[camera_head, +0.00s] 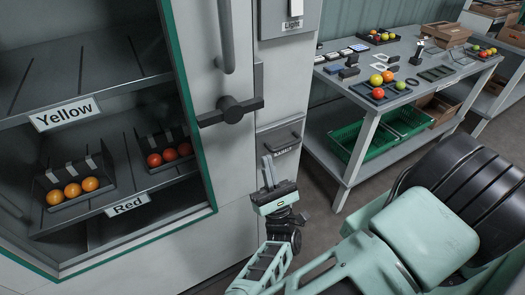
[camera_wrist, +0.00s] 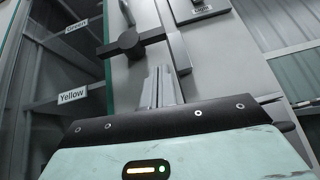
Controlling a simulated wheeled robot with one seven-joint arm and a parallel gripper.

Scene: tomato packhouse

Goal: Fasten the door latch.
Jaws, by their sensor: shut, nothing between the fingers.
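The door latch (camera_head: 230,109) is a dark bar on a round hub, on the pale cabinet's front below a long vertical handle (camera_head: 226,38). The bar lies roughly level, and its right end meets a dark upright piece (camera_head: 258,76). I cannot tell whether it is engaged. In the wrist view the latch (camera_wrist: 129,41) shows beyond the fingertips. My gripper (camera_head: 267,160) is shut and empty, below and right of the latch, fingers pointing up. It shows in the wrist view (camera_wrist: 160,75), apart from the latch as far as I can tell.
Cabinet shelves (camera_head: 80,120) at left hold trays of orange and red tomatoes, labelled Yellow and Red. A small labelled drawer or box (camera_head: 280,137) with a handle is close behind my gripper. A grey workbench (camera_head: 410,75) with tomatoes and green crates stands at the right.

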